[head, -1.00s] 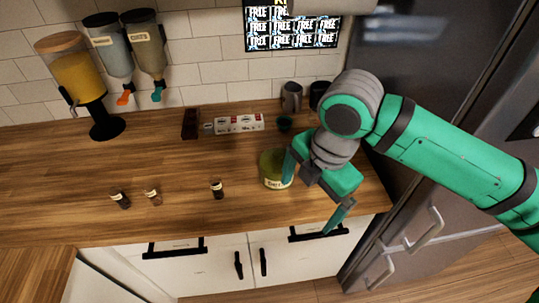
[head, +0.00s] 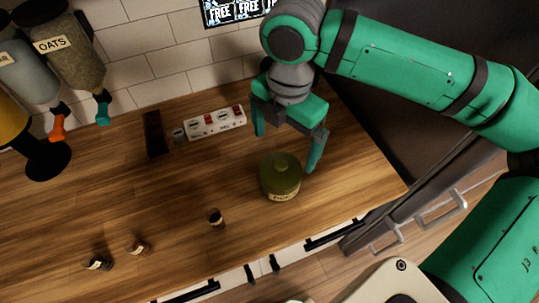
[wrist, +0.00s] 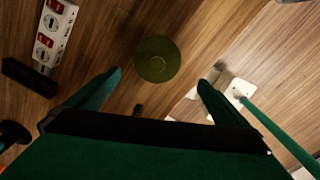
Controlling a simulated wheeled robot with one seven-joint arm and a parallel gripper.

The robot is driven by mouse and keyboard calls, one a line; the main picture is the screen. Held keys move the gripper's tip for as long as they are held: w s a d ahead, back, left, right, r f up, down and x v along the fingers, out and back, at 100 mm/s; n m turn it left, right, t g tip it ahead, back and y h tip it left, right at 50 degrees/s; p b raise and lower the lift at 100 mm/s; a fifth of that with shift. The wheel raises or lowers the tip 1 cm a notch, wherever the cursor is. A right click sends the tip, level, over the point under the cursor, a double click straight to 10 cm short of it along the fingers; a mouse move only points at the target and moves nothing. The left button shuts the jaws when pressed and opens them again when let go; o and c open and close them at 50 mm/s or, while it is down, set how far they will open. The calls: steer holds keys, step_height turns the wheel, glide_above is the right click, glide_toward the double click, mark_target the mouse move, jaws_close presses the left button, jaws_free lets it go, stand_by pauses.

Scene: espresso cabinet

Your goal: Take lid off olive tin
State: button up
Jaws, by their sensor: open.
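The olive tin (head: 281,182) stands upright on the wooden counter, with a label low on its front. Its round olive lid (head: 281,165) is on top and has a small raised centre. In the wrist view the lid (wrist: 157,59) shows from above, ahead of and between the fingers. My gripper (head: 286,150) is open and empty, with fingers pointing down. In the head view it is above and just behind the tin, one finger to the left and one to the right. It does not appear to touch the tin.
A white power strip (head: 215,123) and a dark block (head: 155,133) lie at the back. Small dark-capped jars (head: 216,218) stand at the front left. Dispensers (head: 68,58) are at the far left. The counter left of the tin is mostly clear.

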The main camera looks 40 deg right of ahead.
mark_target(280, 164)
steer(key=shift+w+f, duration=0.15)
steer(key=shift+f, duration=0.25)
steer(key=f, duration=0.4)
steer(key=shift+w+a+f, duration=0.1)
steer(key=shift+w+f, duration=0.2)
steer(key=shift+f, duration=0.05)
steer(key=shift+s+f, duration=0.15)
steer(key=shift+f, duration=1.15)
steer(key=shift+s+f, duration=0.1)
steer(key=shift+f, duration=1.2)
steer(key=shift+c, duration=0.6)
steer(key=shift+w, duration=0.15)
steer(key=c, duration=0.8)
